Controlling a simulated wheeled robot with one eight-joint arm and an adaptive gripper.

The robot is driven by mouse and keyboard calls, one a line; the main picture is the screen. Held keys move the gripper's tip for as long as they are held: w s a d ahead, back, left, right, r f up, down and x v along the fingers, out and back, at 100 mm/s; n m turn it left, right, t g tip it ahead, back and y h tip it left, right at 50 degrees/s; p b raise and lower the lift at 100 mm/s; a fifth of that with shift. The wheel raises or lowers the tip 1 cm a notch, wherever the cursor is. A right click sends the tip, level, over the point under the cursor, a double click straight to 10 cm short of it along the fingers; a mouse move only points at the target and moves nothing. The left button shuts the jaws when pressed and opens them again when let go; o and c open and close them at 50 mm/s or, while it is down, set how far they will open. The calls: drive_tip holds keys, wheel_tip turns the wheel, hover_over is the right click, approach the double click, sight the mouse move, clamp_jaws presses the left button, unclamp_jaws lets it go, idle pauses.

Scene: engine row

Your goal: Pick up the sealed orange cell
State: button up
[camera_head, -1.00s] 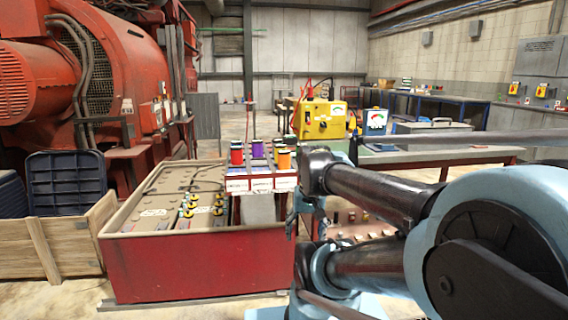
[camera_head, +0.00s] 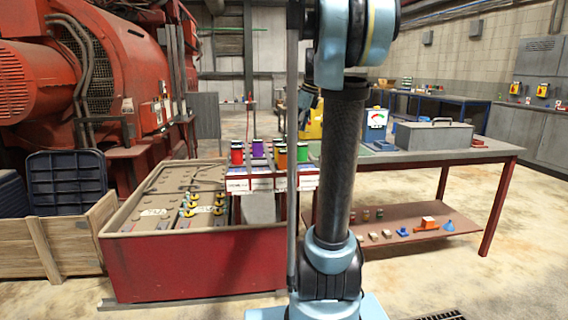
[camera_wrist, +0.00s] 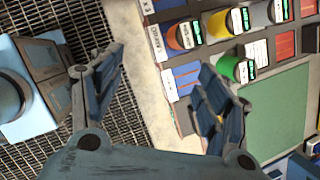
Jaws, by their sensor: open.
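An orange cell (camera_head: 282,160) stands among other coloured cells on the rack (camera_head: 238,185) beside the red bin. In the wrist view an orange cell (camera_wrist: 180,37) stands near the top centre, with a yellow-orange one (camera_wrist: 216,25) beside it. I cannot tell from the pictures whether it is sealed. My gripper (camera_wrist: 165,65) is open and empty, above the rack's edge, with its fingers apart from the cells. In the head view my gripper is mostly hidden behind my arm.
A green cell (camera_wrist: 230,68) stands close to the right finger. A red cell (camera_head: 237,154) and a purple cell (camera_head: 257,149) stand on the rack. The red bin (camera_head: 200,265) is left of it; the bench (camera_head: 460,155) is right.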

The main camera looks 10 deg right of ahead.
drive_tip(key=w+d+r+m, duration=0.2)
drive_tip(key=w+m, duration=0.1)
drive_tip(key=w, duration=0.2)
approach(286, 150)
drive_tip(key=x, duration=0.6)
drive_tip(key=shift+f, duration=0.3)
drive_tip(key=shift+x, duration=2.9)
drive_tip(key=shift+s+a, duration=0.15)
drive_tip(key=shift+a, duration=0.05)
clamp_jaws()
